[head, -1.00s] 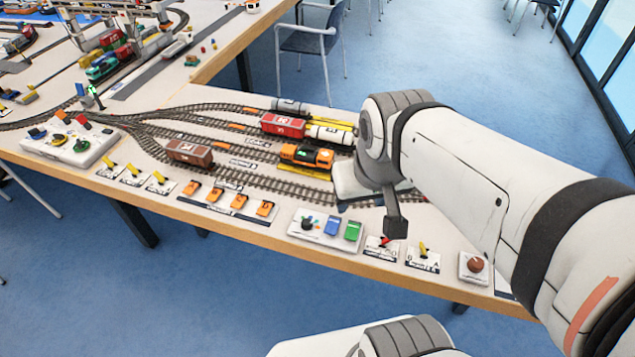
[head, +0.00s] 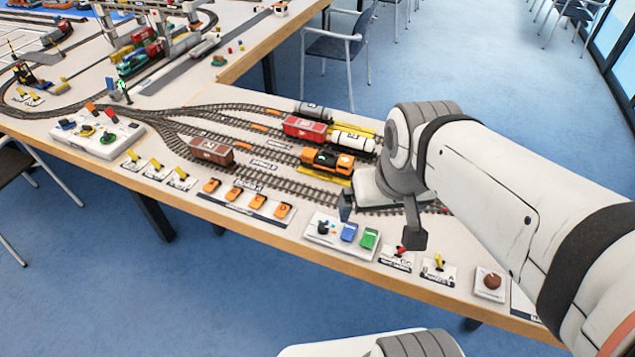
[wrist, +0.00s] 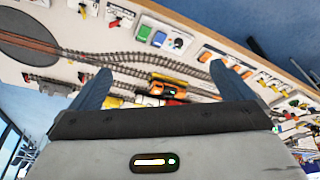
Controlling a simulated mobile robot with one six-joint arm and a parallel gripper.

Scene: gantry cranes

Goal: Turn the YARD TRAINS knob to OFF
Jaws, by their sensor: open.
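A small white panel (head: 313,239) stands near the table's front edge. It carries a dark knob (head: 323,227) with blue and red marks, beside a blue switch (head: 348,232) and a green switch (head: 369,238). A second white panel (head: 80,146) at the far left has a green knob (head: 108,137) and a yellow-marked knob (head: 86,130). The labels are too small to read, so I cannot tell which knob is YARD TRAINS. My gripper (head: 380,222) is open and empty above the table, near the small panel. In the wrist view that knob (wrist: 178,43) lies beyond the spread fingers (wrist: 160,70).
Model trains stand on the yard tracks behind the panels, including an orange locomotive (head: 328,161) close to my gripper. Orange switches (head: 258,201), small levers (head: 397,257) and a red-brown round button (head: 492,282) line the front edge. A chair (head: 340,50) stands behind the table.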

